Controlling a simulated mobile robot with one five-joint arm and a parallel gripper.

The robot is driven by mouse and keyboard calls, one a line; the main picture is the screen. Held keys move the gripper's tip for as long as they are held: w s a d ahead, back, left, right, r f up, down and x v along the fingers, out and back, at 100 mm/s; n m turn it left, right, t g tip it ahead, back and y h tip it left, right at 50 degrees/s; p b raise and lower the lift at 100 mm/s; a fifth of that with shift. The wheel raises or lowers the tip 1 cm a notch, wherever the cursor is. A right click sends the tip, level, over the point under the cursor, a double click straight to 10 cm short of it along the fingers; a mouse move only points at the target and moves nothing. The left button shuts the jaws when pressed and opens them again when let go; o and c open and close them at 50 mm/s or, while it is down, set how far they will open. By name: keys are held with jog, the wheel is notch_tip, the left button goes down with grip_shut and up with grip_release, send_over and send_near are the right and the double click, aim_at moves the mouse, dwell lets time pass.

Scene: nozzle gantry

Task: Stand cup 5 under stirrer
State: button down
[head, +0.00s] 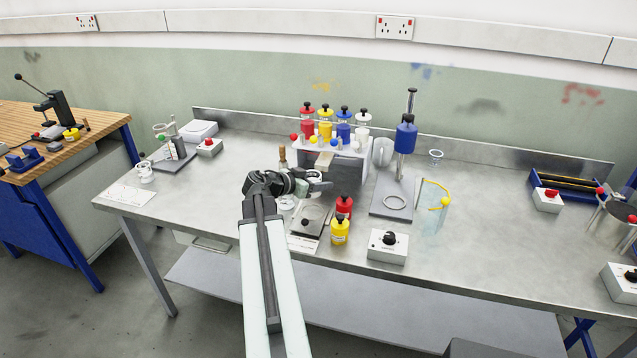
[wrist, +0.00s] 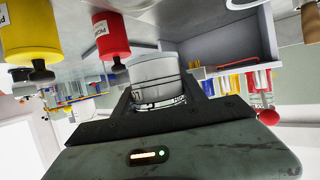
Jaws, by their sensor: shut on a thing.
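My gripper (head: 316,184) is shut on a pale cup (wrist: 154,72), which sits between the two dark fingers in the wrist view. In the head view the cup is mostly hidden by my gripper, and I cannot read a number on it. The stirrer (head: 405,137) has a blue motor on an upright post, to the right of my gripper. Its grey base plate (head: 379,207) carries a ring (head: 395,202), and nothing stands in that ring. My gripper is left of the stirrer and apart from it.
A nozzle gantry (head: 372,150) with coloured bottles stands behind my gripper. Red (head: 344,206) and yellow (head: 340,232) bottles stand between my gripper and the stirrer base's front left. A clear yellow-edged guard (head: 433,207) is right of the base. A control box (head: 388,247) sits in front.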

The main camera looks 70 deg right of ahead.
aim_at(318, 173)
jog(key=shift+r+p, duration=0.9)
jog(key=shift+r, duration=0.65)
jog(key=shift+f, duration=0.15)
